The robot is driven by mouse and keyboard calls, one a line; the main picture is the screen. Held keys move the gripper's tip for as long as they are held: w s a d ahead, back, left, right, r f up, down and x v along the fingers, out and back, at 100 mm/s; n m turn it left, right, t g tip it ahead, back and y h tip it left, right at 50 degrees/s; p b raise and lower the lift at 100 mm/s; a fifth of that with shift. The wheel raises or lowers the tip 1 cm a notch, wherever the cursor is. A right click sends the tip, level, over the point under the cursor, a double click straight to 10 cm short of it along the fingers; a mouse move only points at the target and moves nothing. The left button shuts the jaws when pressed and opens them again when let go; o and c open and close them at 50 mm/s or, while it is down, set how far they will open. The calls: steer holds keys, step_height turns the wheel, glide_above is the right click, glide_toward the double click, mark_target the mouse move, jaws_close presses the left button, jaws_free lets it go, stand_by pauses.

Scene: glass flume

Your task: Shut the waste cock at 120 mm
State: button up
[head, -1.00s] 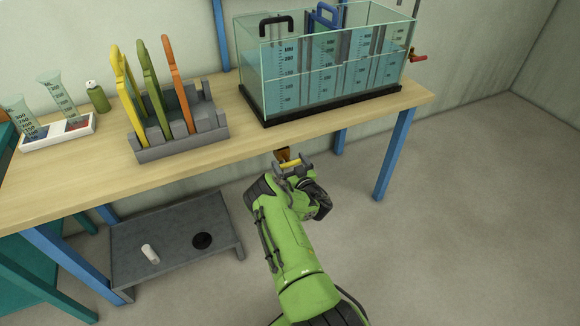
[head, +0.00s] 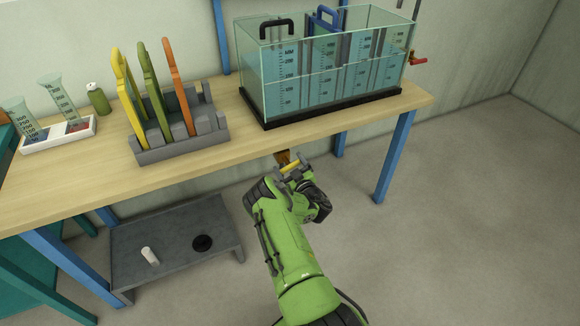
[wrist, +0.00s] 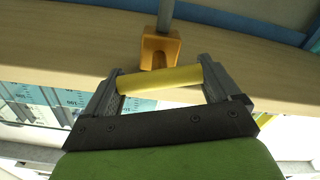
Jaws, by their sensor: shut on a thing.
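The waste cock hangs under the front of the bench. Its orange body (head: 283,157) shows in the head view and, on a grey pipe, in the wrist view (wrist: 159,50). Its yellow lever (wrist: 160,80) lies between the fingers of my gripper (head: 292,167), which is shut on it. In the wrist view the lever runs across, nearly level, just past the orange body. The glass flume (head: 330,108) stands on the bench above, with blue water (head: 275,95) behind mm scales. The level is too small to read exactly.
The bench top (head: 75,167) overhangs my gripper. A grey rack (head: 182,140) holds yellow, green and orange plates. A white tray (head: 40,143) with measuring vessels stands left. A red crank (head: 418,61) sits at the flume's right end. A low grey shelf (head: 170,245) stands below; floor at right is clear.

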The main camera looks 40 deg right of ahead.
steer(key=o, duration=0.8)
steer(key=shift+s, duration=0.1)
steer(key=p+v, duration=1.4)
steer(key=v, duration=0.1)
steer(key=shift+s+a, duration=0.2)
steer(key=shift+s, duration=0.05)
